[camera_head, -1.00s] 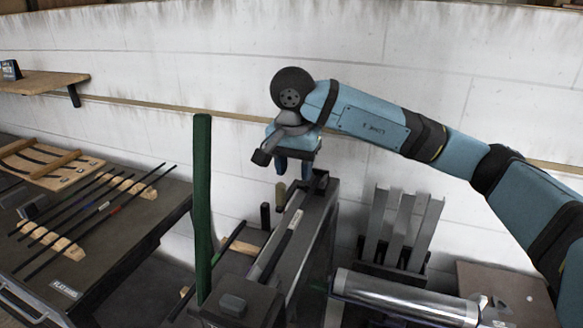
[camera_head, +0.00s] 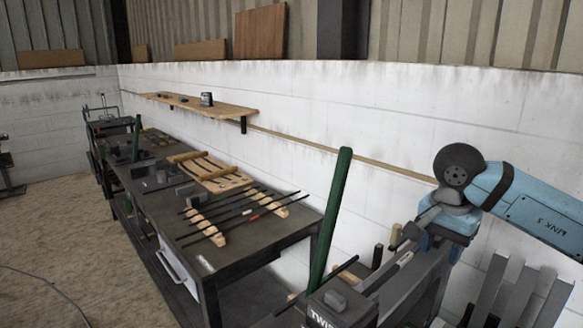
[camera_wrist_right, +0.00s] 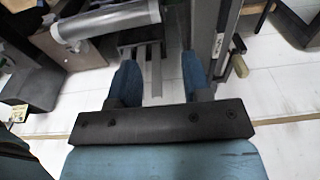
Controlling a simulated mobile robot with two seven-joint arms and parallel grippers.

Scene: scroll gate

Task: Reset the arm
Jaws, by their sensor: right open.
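My right arm (camera_head: 530,205) comes in from the right edge in the head view, blue with black joints. My right gripper (camera_head: 432,242) points down beside the dark bench machine, and its fingers are partly hidden there. In the right wrist view my right gripper (camera_wrist_right: 158,72) has its two blue fingers apart with nothing between them. My left arm and gripper do not show.
A dark machine (camera_head: 345,303) with a green upright post (camera_head: 330,215) stands in front of the arm. Left of it is a bench (camera_head: 262,242) with rods on wooden racks. A wooden shelf (camera_head: 205,105) runs along the white wall. Bare floor lies at left.

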